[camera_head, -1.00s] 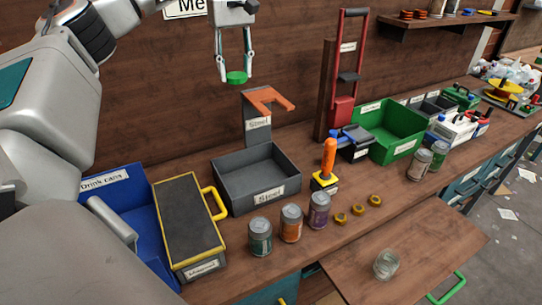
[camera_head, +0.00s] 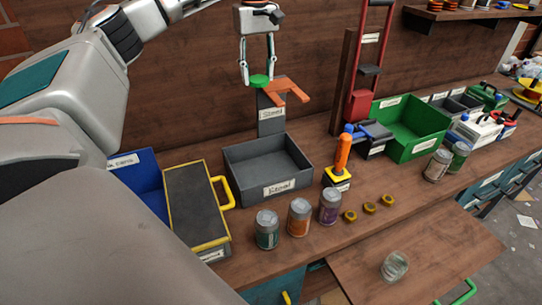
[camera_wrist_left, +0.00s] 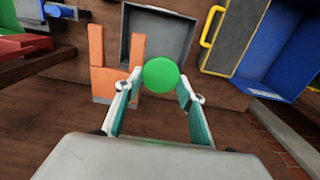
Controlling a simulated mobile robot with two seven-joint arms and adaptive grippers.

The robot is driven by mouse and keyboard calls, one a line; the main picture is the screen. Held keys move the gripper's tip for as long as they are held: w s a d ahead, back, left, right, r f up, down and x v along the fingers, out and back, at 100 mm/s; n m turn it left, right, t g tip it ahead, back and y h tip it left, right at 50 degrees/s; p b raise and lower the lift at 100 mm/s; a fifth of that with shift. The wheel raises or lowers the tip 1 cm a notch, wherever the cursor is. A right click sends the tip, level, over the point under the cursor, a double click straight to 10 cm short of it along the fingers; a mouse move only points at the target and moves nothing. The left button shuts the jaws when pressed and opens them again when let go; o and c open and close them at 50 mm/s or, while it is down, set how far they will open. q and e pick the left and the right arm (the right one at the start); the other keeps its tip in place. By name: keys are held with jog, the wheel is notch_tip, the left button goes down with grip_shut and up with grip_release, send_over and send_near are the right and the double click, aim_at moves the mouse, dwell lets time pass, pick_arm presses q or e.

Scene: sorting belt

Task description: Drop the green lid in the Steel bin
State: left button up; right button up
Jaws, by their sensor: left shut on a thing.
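The green lid (camera_head: 260,80) is pinched between the fingertips of my left gripper (camera_head: 258,76), high above the workbench. It also shows as a green disc in the left wrist view (camera_wrist_left: 161,74), between the two fingers. The Steel bin (camera_head: 292,185) is a grey open box with a "Steel" label. It looks empty, and the lid is held above and behind it in the head view. The bin also shows in the left wrist view (camera_wrist_left: 190,22), partly covered by the lid. My right gripper is in neither view.
An orange forked piece (camera_head: 290,92) on a grey "Steel" post stands right behind the bin, close to the lid. A black-and-yellow box (camera_head: 195,205) and blue bin (camera_head: 140,175) stand left. Several cans, including an orange one (camera_head: 299,218), stand in front.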

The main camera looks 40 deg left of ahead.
pick_arm(q)
jog(key=shift+f, duration=0.1)
jog(key=o, duration=0.8)
jog(key=shift+c, duration=0.2)
notch_tip(320, 180, up, 12)
dwell(0.6)
